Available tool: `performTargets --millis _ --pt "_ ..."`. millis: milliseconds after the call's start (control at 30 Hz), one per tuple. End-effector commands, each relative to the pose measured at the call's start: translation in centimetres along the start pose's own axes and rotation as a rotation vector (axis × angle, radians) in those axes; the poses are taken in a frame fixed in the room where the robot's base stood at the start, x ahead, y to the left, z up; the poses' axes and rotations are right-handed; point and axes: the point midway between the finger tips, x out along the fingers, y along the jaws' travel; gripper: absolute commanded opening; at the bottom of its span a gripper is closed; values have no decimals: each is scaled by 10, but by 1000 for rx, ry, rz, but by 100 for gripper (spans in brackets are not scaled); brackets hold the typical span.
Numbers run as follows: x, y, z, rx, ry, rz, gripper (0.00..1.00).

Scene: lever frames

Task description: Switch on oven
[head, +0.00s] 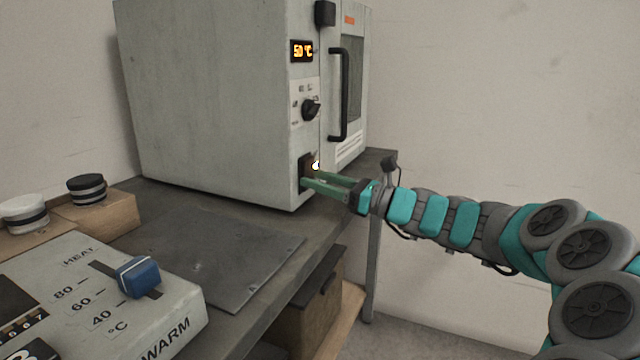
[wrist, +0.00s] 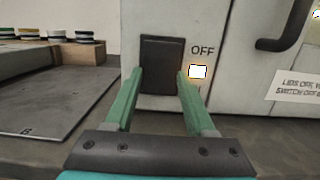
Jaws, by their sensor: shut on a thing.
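The oven (head: 215,100) is a grey-white box on the bench, with a lit orange display (head: 302,51) reading about 50 °C. A black rocker switch (wrist: 162,55) is low on its front, with "OFF" printed to its right. A small square lamp (wrist: 198,72) next to it glows white with an orange edge; it also shows in the head view (head: 315,166). My gripper (wrist: 160,76) has its green fingers on either side of the switch's lower part, shut on it. In the head view, the fingers (head: 306,178) hide part of the switch.
A black knob (head: 311,108) and a door handle (head: 340,95) are above the switch. A heater box with a blue slider (head: 138,277) is at front left. A dark flat plate (head: 215,255) lies on the bench (head: 290,238). Black-and-white knobs (head: 87,188) stand at left.

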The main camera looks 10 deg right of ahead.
Motion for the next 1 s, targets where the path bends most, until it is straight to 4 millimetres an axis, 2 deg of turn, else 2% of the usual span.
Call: performTargets --millis 233,633,667,900,1000 --pt "0 0 -2 1 -99 -1 0" --pt "0 0 -1 0 -115 -2 0" --pt "0 0 -1 0 -115 -2 57" --pt "0 0 -2 0 -113 -1 84" --pt "1 0 -2 1 -113 -1 85"
